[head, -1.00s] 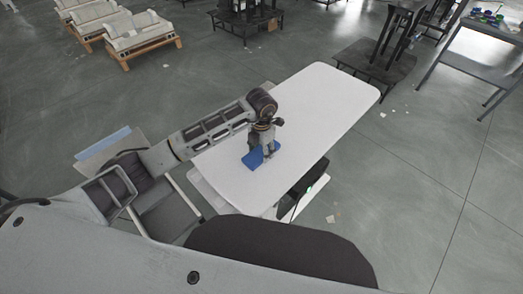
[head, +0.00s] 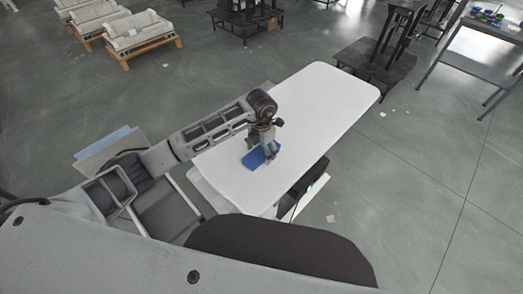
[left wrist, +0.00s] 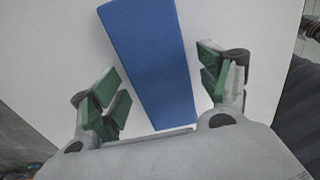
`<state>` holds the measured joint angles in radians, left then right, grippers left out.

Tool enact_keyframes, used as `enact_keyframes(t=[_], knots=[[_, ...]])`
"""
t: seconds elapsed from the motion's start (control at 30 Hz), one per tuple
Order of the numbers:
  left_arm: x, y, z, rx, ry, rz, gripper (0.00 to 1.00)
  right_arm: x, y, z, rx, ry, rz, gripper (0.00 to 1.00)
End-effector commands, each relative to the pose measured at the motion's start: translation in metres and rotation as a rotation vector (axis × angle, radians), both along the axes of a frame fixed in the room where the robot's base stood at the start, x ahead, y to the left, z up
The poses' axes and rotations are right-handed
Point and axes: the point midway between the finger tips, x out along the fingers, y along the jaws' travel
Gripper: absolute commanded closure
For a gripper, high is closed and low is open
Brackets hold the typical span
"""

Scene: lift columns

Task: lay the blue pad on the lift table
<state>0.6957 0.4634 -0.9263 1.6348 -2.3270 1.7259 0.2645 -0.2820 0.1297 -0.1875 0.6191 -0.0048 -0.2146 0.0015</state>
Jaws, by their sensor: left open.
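The blue pad (head: 254,158) lies on the white top of the lift table (head: 318,105), near its front left part. In the left wrist view the pad (left wrist: 155,60) runs from the top edge down between the fingers, with the white table top (left wrist: 240,20) around it. My left gripper (head: 264,156) is over the pad in the head view. In the left wrist view its green-padded fingers (left wrist: 160,95) are spread, one on each side of the pad, with gaps to it. My right gripper does not show.
A blue-topped board or box (head: 103,145) stands on the floor left of the table. A dark stand (head: 385,55) is beyond the table, and a grey bench (head: 480,50) is at the upper right. The rest of the table top is clear.

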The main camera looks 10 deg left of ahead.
Motion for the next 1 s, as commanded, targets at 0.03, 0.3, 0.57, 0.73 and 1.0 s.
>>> enact_keyframes(t=[0.03,0.3,0.57,0.73,1.0], knots=[[0.0,0.0,0.0,0.0,0.0,0.0,0.23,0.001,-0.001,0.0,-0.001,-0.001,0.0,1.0],[0.001,0.0,0.009,0.0,-0.002,0.0,0.23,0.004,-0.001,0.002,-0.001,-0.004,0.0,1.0],[0.001,0.0,0.041,-0.001,-0.003,0.0,0.23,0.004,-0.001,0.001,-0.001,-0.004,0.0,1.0],[0.001,0.0,0.066,-0.001,-0.003,-0.001,0.23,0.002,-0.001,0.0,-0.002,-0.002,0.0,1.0],[0.001,0.0,0.104,-0.001,-0.002,0.0,0.23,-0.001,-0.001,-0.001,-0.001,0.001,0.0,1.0]])
